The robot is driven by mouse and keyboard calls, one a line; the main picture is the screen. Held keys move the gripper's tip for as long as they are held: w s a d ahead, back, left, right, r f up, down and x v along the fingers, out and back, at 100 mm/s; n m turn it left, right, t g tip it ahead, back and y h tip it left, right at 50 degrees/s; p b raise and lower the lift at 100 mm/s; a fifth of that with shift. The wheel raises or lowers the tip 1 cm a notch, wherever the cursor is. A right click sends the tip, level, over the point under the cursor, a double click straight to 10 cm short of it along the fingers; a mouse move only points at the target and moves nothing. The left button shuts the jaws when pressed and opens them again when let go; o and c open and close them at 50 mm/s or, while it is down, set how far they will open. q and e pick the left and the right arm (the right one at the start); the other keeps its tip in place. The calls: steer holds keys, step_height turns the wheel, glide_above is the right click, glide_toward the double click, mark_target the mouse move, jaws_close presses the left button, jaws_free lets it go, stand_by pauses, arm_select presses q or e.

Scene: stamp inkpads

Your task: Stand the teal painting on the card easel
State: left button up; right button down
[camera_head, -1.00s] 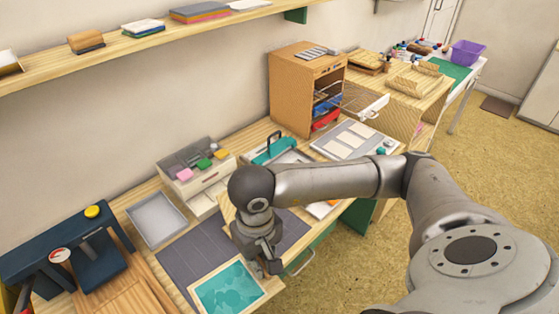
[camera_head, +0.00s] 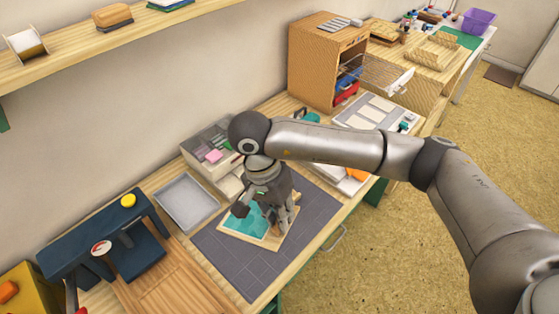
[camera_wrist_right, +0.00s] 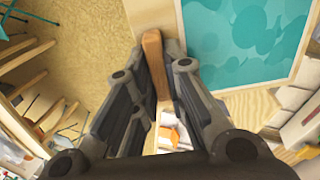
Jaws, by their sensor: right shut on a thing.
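The teal painting (camera_head: 245,220) has a pale wooden border and is tilted over the grey cutting mat; whether it touches the mat I cannot tell. In the right wrist view the painting (camera_wrist_right: 240,40) fills the upper right. My right gripper (camera_head: 280,222) is at its right side. In the wrist view the gripper (camera_wrist_right: 158,85) is shut on a brown wooden strip (camera_wrist_right: 152,55) at the painting's edge. My left gripper is not in view. A pale wooden ledged stand (camera_head: 440,50) is on the far table; I cannot tell if it is the card easel.
The grey mat (camera_head: 235,268) lies under the painting. A grey tray (camera_head: 187,203) and a dark blue press (camera_head: 130,250) are to the left. A drawer box (camera_head: 205,150) and a wooden cabinet (camera_head: 315,60) stand behind. The table's front edge is close by.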

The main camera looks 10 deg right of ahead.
mark_target(258, 216)
steer(key=w+a+m+g, duration=0.1)
steer(key=m, duration=0.1)
steer(key=w+a+r+m, duration=0.1)
steer(key=a+m, duration=0.1)
steer(key=w+a+r+m+g+p, duration=0.1)
steer(key=shift+w+a+r+m+g, duration=0.2)
steer(key=shift+w+m+g, duration=0.1)
steer(key=shift+w+m, duration=0.1)
steer(key=w+a+r+m+t+y+p, duration=0.25)
steer(key=w+m+y, duration=0.8)
steer(key=m, duration=0.85)
steer(key=w+d+f+m+t+p, duration=0.2)
steer(key=d+f+m+t, duration=0.6)
steer(key=m+t, duration=0.6)
steer(key=shift+w+d+f+m+t+h, duration=0.45)
steer(key=shift+w+d, duration=0.35)
steer(key=shift+d, duration=0.55)
steer(key=shift+r, duration=0.1)
